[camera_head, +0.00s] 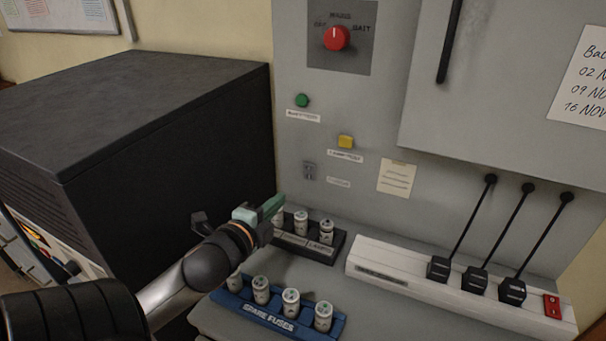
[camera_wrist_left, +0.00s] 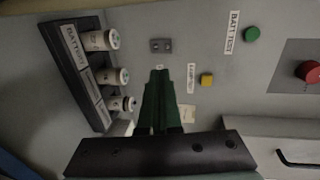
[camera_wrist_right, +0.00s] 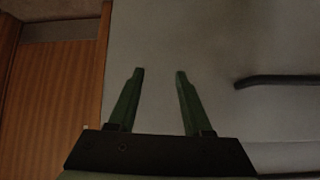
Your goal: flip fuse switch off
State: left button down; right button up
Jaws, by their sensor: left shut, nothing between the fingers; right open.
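A small grey switch (camera_head: 309,170) is on the grey upright panel, beside a small label (camera_head: 338,183) too blurred to read. It also shows in the left wrist view (camera_wrist_left: 161,45), just beyond the fingertips; its lever position is unclear. My left gripper (camera_head: 275,205) is shut and empty, in front of the panel, below and left of the switch in the head view. Its green fingers (camera_wrist_left: 160,74) are together in the left wrist view. My right gripper (camera_wrist_right: 158,73) is open and empty before a plain grey surface; it is outside the head view.
A green button (camera_head: 302,101), a yellow button (camera_head: 345,142) and a red knob (camera_head: 337,38) are on the panel. A dark fuse rack (camera_head: 322,251) stands below the switch, a blue spare-fuse rack (camera_head: 277,320) in front. A white power strip (camera_head: 405,284) lies right; a black cabinet (camera_head: 170,140) left.

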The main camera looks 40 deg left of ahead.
aim_at(309, 169)
pick_arm(q)
jog(key=x, duration=0.4)
jog(key=r+p+x, duration=0.1)
jog(key=x, duration=0.8)
jog(key=shift+w+r, duration=0.1)
jog(key=shift+r, duration=0.05)
jog(key=shift+w, duration=0.1)
